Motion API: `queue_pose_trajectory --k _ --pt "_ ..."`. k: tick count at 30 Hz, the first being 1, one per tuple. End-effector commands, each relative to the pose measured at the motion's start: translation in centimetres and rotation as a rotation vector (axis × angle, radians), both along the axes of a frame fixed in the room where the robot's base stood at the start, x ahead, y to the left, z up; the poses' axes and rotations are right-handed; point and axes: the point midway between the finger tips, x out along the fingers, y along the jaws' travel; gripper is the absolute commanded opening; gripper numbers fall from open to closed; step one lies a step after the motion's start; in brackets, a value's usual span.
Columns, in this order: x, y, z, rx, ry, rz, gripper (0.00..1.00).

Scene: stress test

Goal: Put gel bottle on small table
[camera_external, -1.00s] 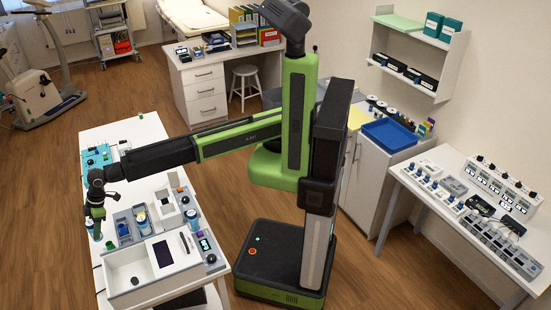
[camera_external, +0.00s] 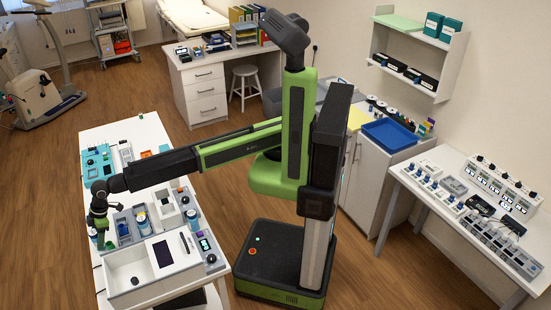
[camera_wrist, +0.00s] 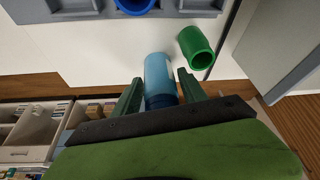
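A light blue bottle with a darker blue end, likely the gel bottle (camera_wrist: 159,75), stands between the two green fingers of my gripper (camera_wrist: 160,80) in the wrist view. Narrow gaps seem to show beside it, so the fingers look open around it; contact is hard to judge. In the external view my gripper (camera_external: 101,226) points down at the left edge of the long white table (camera_external: 128,130), and the bottle is partly hidden by it. Which table is the small one is unclear; another white table (camera_external: 440,158) stands at the right.
A green cup-like piece (camera_wrist: 196,47) lies close to the right finger. A grey holder (camera_wrist: 75,10) with blue round items is just beyond. A white tray with a basin (camera_external: 128,268) fills the table's near end.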

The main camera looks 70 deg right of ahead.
Motion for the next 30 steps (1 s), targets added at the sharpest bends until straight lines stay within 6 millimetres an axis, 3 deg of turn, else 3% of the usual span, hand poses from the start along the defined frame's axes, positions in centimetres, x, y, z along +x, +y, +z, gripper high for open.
queue_pose_trajectory --k 14,20,30 --pt "0.0 0.0 0.6 0.0 0.0 0.0 0.61" --pt "-0.6 -0.9 3.6 0.0 0.0 0.0 0.61" --pt "-2.2 -3.5 10.8 0.0 0.0 -0.001 0.61"
